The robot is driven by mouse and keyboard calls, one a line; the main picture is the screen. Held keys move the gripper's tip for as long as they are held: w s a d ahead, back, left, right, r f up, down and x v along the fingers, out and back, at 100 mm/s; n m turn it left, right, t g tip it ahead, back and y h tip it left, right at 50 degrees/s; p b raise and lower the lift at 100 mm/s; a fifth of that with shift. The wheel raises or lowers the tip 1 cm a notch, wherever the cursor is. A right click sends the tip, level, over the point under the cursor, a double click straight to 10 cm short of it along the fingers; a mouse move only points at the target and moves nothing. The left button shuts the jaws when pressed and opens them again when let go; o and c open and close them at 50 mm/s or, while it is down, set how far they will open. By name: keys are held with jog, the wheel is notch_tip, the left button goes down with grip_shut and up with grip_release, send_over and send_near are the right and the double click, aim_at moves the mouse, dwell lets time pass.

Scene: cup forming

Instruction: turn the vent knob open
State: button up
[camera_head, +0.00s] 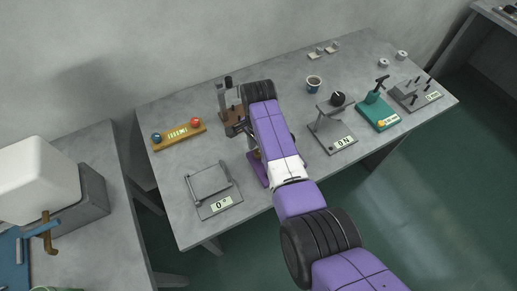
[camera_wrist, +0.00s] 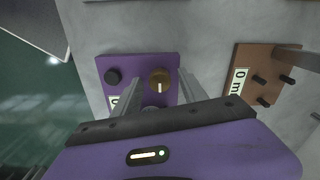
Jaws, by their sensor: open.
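A purple panel (camera_wrist: 140,63) lies on the table, seen in the wrist view. It carries a round brass knob (camera_wrist: 160,75) with a white pointer line directed toward the bottom of the picture, and a smaller black knob (camera_wrist: 113,76) to its left. My gripper (camera_wrist: 158,81) is open, its two fingers on either side of the brass knob. I cannot tell whether they touch it. A label on the panel is mostly hidden by the left finger. In the head view the purple panel (camera_head: 256,172) is largely covered by my arm.
A brown fixture (camera_wrist: 253,90) with black pegs stands right of the panel. In the head view, a 0° plate (camera_head: 207,196) is left, a 0 N stand (camera_head: 333,128) and a green fixture (camera_head: 379,108) right, and a cup (camera_head: 314,83) behind.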

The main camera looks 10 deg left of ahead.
jog(key=shift+r+b, duration=0.3)
jog(key=shift+r, duration=3.6)
